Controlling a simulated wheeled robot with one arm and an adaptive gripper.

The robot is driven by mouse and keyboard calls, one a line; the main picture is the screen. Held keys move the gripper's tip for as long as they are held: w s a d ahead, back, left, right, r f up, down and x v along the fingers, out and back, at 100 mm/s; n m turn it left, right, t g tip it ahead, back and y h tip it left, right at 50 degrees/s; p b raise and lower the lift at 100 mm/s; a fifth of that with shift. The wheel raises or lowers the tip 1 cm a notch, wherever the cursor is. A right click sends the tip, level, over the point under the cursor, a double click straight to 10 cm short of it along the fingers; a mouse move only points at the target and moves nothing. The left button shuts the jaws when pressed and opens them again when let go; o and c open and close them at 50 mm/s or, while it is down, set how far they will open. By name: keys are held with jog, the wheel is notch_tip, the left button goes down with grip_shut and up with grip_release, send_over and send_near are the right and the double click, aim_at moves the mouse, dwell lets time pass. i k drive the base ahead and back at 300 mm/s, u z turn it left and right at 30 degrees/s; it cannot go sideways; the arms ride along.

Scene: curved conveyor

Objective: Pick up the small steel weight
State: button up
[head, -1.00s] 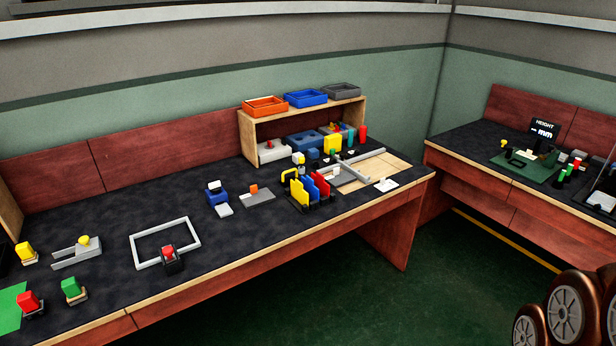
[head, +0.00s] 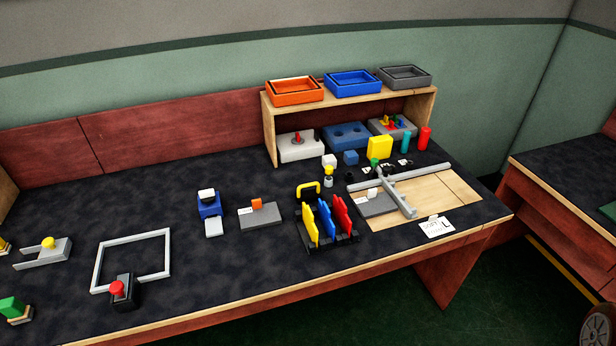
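I cannot pick out a small steel weight with certainty in the head view. Several small dark pieces with pale marks (head: 387,168) lie on the bench in front of the shelf, near a yellow block (head: 380,147). They are too small to tell what they are. My gripper is not in view.
The dark bench (head: 180,260) holds a grey frame (head: 168,262), a red button (head: 117,289), a rack of coloured plates (head: 325,222) and a grey T-shaped bar (head: 398,190). Orange (head: 294,90), blue (head: 352,83) and grey trays (head: 404,76) top the wooden shelf (head: 269,130).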

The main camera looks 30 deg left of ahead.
aim_at(313, 195)
jog(key=u, duration=0.6)
jog(key=i, duration=0.85)
jog(key=u, duration=1.3)
jog(key=i, duration=0.45)
jog(key=u, duration=0.45)
